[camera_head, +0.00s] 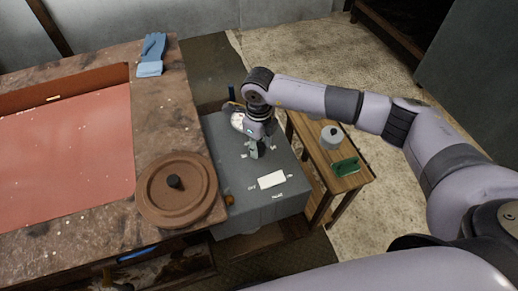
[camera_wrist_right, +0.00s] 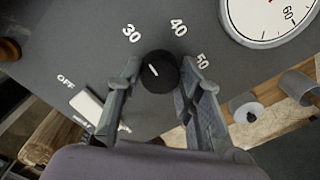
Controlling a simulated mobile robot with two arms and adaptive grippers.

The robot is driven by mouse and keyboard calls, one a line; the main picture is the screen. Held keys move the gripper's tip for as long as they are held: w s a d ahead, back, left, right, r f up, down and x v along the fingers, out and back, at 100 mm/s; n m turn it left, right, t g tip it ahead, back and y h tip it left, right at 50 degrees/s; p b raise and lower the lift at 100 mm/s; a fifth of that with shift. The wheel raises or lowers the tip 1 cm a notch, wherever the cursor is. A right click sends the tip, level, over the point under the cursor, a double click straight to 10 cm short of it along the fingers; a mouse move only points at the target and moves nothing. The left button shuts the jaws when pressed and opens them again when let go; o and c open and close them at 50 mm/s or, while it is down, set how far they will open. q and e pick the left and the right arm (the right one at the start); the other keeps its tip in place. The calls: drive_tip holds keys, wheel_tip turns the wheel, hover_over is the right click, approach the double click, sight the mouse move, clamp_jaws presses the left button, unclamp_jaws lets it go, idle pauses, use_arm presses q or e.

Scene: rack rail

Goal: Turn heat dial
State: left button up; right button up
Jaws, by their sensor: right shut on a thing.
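The heat dial (camera_wrist_right: 160,71) is a round black knob with a white pointer line, on a grey panel (camera_wrist_right: 60,40). White marks 30, 40 and 50 curve around it. The pointer slants toward the upper left, roughly on the 30 side. My right gripper (camera_wrist_right: 164,74) has one finger on each side of the knob and is shut on it. In the head view my right gripper (camera_head: 257,150) reaches down onto the grey box (camera_head: 225,150), and its fingers hide the dial there. My left gripper is not in view.
A white switch plate (camera_head: 271,180) sits on the box near the OFF mark. A white gauge (camera_wrist_right: 268,18) is close to my right finger. A wooden side table (camera_head: 315,150) holds a grey canister (camera_head: 332,137) and a green item (camera_head: 346,167). A brown round lid (camera_head: 177,200) lies left.

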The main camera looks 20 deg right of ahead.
sight(259, 147)
drive_tip(key=shift+n+b, duration=0.45)
drive_tip(key=shift+n, duration=0.15)
drive_tip(key=o, duration=1.2)
wheel_tip(259, 147, up, 12)
idle(0.5)
